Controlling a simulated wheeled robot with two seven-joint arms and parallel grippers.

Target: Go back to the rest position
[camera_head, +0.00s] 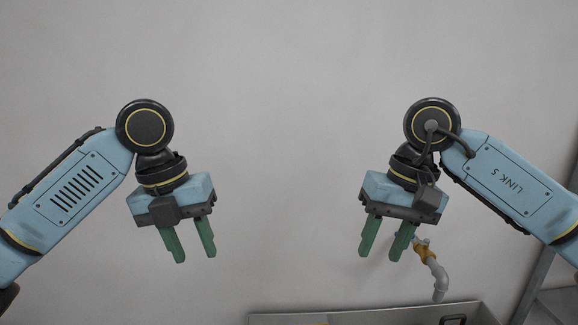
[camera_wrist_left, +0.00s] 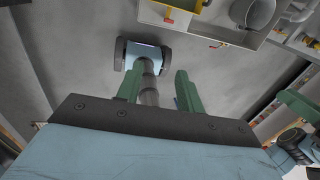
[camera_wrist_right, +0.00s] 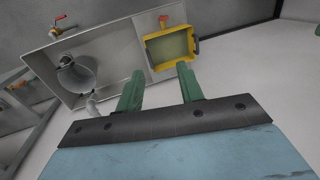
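My left gripper (camera_head: 192,256) hangs in the left half of the head view, fingers pointing down. Its two green fingers are apart with nothing between them. My right gripper (camera_head: 381,256) hangs at about the same height on the right, also open and empty. In the left wrist view the left gripper (camera_wrist_left: 158,84) is open, with my own base and column beyond its fingers. In the right wrist view the right gripper (camera_wrist_right: 159,82) is open, its fingertips showing just below a yellow container (camera_wrist_right: 187,58).
A grey pipe with a brass valve (camera_head: 425,253) shows behind the right gripper. A metal sink (camera_head: 350,319) lies at the bottom of the head view. In the right wrist view it holds a grey bucket (camera_wrist_right: 76,76). Grey shelving (camera_head: 543,285) stands at right. The space between the grippers is clear.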

